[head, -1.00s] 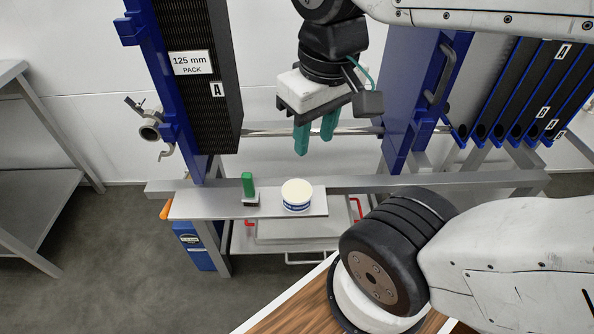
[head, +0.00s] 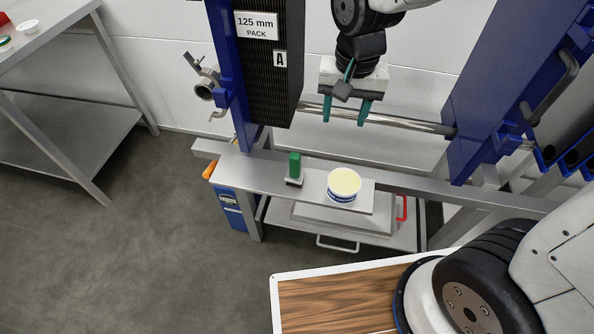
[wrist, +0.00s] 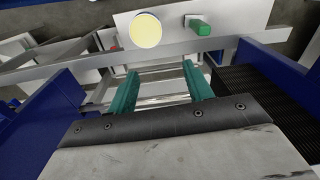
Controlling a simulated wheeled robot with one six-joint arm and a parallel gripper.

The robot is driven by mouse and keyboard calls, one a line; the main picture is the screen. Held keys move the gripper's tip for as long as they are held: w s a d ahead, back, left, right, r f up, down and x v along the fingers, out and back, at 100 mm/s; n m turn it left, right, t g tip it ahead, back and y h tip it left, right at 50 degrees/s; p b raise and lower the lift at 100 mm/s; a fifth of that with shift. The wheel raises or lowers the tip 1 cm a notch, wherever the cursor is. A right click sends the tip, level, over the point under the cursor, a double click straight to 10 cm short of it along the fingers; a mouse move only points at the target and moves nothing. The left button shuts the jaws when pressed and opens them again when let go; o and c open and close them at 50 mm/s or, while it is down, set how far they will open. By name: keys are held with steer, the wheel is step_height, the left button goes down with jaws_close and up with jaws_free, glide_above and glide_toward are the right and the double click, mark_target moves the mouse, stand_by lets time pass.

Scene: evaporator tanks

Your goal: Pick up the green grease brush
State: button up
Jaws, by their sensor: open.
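The green grease brush (head: 295,166) stands upright on a narrow grey shelf (head: 245,174), its green handle up and its dark and pale base down. It also shows in the wrist view (wrist: 200,26), near the top, right of the tub. My gripper (head: 345,117) has teal fingers set apart with nothing between them. It is above and behind the shelf, to the right of the brush. In the wrist view my gripper (wrist: 160,82) points toward the shelf, with the brush beyond the fingertips.
A white and blue tub (head: 343,187) with a cream top stands right of the brush. A black plate pack (head: 270,75) in a blue frame rises behind it on the left. A metal bar (head: 400,122) runs behind the shelf. A steel table (head: 60,40) is at far left.

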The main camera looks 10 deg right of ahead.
steer(key=m, duration=0.2)
glide_above(295, 167)
steer(key=w, duration=0.1)
steer(key=shift+g, duration=0.3)
step_height(295, 167, down, 12)
steer(key=shift+w+d+f, duration=0.1)
steer(key=shift+w+d, duration=0.05)
step_height(295, 167, down, 8)
steer(key=shift+f, duration=0.2)
steer(key=c, duration=1.1)
